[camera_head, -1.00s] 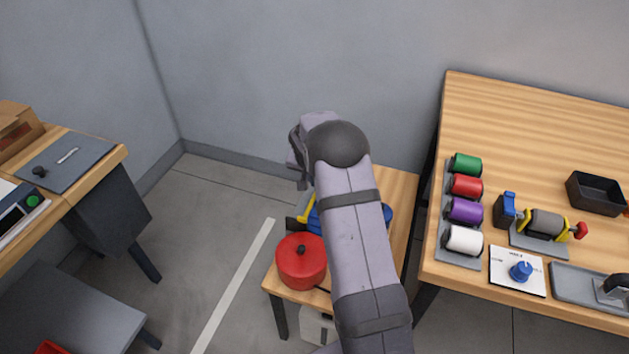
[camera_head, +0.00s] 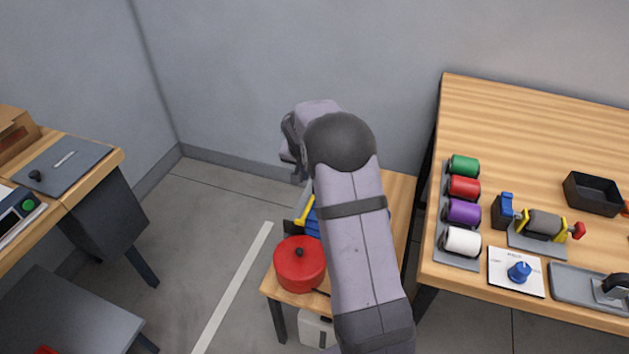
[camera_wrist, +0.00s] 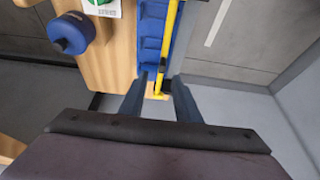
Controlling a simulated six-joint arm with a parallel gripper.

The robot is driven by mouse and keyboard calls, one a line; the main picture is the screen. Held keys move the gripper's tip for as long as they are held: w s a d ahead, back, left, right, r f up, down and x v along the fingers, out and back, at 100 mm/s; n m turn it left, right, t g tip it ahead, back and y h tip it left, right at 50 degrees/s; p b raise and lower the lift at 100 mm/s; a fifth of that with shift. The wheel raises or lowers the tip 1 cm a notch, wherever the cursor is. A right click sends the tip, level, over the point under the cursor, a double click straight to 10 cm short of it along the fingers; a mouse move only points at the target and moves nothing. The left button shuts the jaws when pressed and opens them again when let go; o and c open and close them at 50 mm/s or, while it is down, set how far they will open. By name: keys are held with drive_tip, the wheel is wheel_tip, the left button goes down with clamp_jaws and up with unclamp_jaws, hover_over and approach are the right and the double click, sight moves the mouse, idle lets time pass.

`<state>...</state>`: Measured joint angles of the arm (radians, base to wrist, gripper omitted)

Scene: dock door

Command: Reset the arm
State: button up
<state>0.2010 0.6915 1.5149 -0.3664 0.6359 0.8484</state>
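My arm rises through the middle of the head view, and its wrist end is above the small wooden table (camera_head: 285,284). My gripper (camera_wrist: 160,80) shows in the wrist view with its two dark fingers apart and nothing clearly held between them. A yellow bar with a black end (camera_wrist: 171,38) lies beyond the fingertips, beside a blue ribbed tray (camera_wrist: 151,30). In the head view, the yellow bar (camera_head: 304,210) and the blue tray (camera_head: 312,224) are partly hidden behind my arm.
A red lidded pot (camera_head: 300,266) stands on the small table. The large wooden table (camera_head: 520,120) at right holds colored rolls, a black bin (camera_head: 594,194) and a blue knob (camera_head: 519,270). A desk (camera_head: 85,185) is at left.

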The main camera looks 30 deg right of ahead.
drive_tip(key=shift+s+a+r, duration=0.15)
drive_tip(key=shift+s+r, duration=0.05)
drive_tip(key=shift+r, duration=0.35)
drive_tip(key=s+a+n+g+y, duration=0.2)
drive_tip(key=s+a+n, duration=0.45)
drive_tip(key=s, duration=0.95)
drive_tip(key=s+a+n+g+y, duration=0.1)
drive_tip(key=s+a+n, duration=0.2)
drive_tip(key=s+a, duration=1)
drive_tip(key=s+d+r+p, duration=0.1)
drive_tip(key=r+p, duration=0.7)
drive_tip(key=s+d+r+p, duration=0.1)
drive_tip(key=d+r+p, duration=0.1)
drive_tip(key=r+p, duration=0.6)
drive_tip(key=shift+s+d+r, duration=0.2)
drive_tip(key=shift+s+r, duration=0.05)
drive_tip(key=shift+r, duration=0.35)
drive_tip(key=shift+f+m, duration=0.1)
drive_tip(key=shift+m, duration=0.15)
